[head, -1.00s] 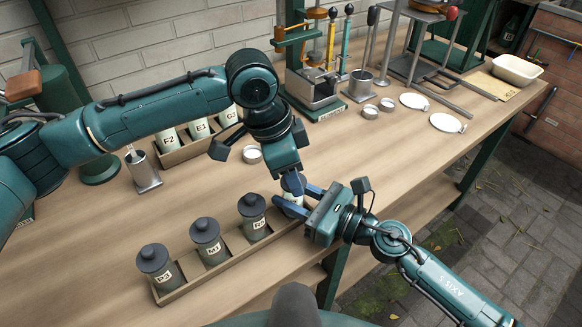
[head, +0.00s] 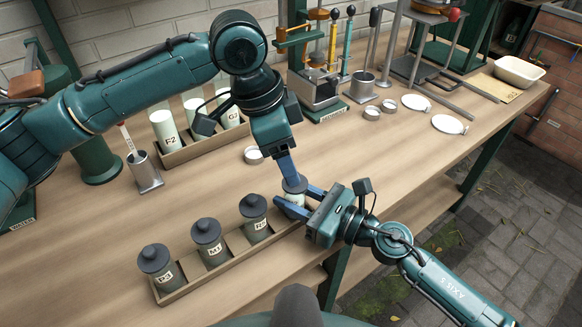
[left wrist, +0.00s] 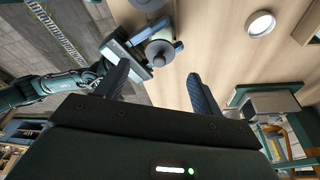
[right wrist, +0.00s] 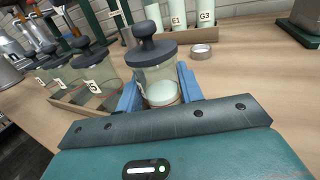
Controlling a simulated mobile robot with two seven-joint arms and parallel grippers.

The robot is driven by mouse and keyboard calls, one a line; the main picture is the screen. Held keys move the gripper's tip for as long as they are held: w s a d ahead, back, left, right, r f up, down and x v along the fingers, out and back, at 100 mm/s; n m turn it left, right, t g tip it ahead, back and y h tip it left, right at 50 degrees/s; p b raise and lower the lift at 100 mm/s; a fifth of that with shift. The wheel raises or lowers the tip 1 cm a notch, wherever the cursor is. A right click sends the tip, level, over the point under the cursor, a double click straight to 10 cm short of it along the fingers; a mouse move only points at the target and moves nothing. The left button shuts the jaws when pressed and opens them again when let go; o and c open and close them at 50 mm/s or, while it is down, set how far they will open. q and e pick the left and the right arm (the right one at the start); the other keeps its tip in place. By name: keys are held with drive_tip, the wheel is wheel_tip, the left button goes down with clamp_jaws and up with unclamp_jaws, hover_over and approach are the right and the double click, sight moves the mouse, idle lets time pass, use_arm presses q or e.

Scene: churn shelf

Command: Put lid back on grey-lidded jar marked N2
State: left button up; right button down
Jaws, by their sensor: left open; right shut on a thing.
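A jar with a dark grey knobbed lid (right wrist: 150,52) stands between the fingers of my right gripper (right wrist: 160,92), which is shut on its clear body (right wrist: 160,86). The lid rests over the jar's mouth; I cannot tell if it is fully seated. The jar's label is hidden, so N2 cannot be read. In the head view, the jar (head: 294,186) is at the right end of the row, partly covered by both grippers. My left gripper (left wrist: 158,88) is open just above the lid (left wrist: 158,50), its fingers apart from it.
A wooden tray (head: 225,268) holds several grey-lidded jars left of my right gripper. A second tray (head: 190,152) holds pale canisters behind. A small round tin (head: 254,155) lies on the bench. A press (head: 316,85) and white discs (head: 449,124) stand farther back.

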use_arm(q)
drive_tip(key=v, duration=0.6)
drive_tip(key=shift+r, duration=0.4)
use_arm(e)
drive_tip(key=c, duration=0.8)
unclamp_jaws()
drive_tip(key=shift+c, duration=0.2)
drive_tip(key=shift+s+d+f, duration=0.15)
drive_tip(key=shift+s+d, duration=0.1)
drive_tip(key=shift+d, duration=0.2)
use_arm(q)
drive_tip(key=shift+f+b, duration=2.25)
drive_tip(key=shift+f, duration=0.05)
use_arm(e)
drive_tip(key=v, duration=1.2)
drive_tip(key=shift+s, duration=0.1)
